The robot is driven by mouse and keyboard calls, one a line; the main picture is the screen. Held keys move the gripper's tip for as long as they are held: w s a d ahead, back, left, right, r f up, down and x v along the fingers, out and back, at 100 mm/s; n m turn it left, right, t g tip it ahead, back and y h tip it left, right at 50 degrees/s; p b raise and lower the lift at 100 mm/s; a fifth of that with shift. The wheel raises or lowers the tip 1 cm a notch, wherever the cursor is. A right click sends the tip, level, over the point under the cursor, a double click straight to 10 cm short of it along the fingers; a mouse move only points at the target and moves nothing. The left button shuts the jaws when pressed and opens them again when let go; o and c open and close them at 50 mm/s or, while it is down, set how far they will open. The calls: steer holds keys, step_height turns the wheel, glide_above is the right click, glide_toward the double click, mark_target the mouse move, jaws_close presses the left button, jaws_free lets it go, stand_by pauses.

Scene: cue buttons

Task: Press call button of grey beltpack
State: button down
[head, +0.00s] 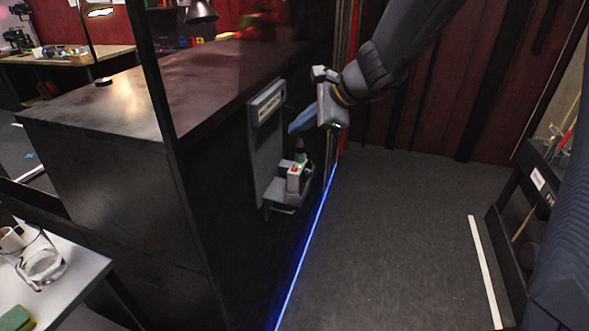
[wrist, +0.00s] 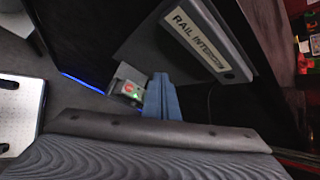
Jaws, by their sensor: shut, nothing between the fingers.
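The grey beltpack (head: 293,182) sits on a small shelf at the foot of a grey wall panel (head: 265,150), on the side of the dark counter. A red spot shows on its top. In the wrist view the beltpack (wrist: 128,88) is left of my fingers, with a small red and green face visible; which mark is the call button I cannot tell. My gripper (head: 292,129) has blue fingers, shut and empty, above the beltpack and apart from it in the head view. In the wrist view my gripper (wrist: 160,80) partly overlaps the beltpack's right edge.
The panel carries a label (wrist: 202,40) reading "RAIL INTER...", partly cut short. The dark counter (head: 110,100) stands left of the panel. A blue light strip (head: 308,235) runs along its foot. Open grey floor lies to the right, with a dark rack (head: 525,210) at the far right.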

steer(key=b, duration=0.8)
glide_above(299, 172)
step_height(299, 172, down, 9)
steer(key=shift+r, duration=0.1)
stand_by(1.8)
steer(key=shift+f+b, duration=0.4)
steer(key=shift+f, duration=0.05)
steer(key=shift+f+b, duration=0.3)
steer(key=shift+b, duration=0.05)
stand_by(0.5)
steer(key=shift+r, duration=0.1)
steer(key=shift+r+p, duration=0.6)
steer(key=shift+r, duration=0.05)
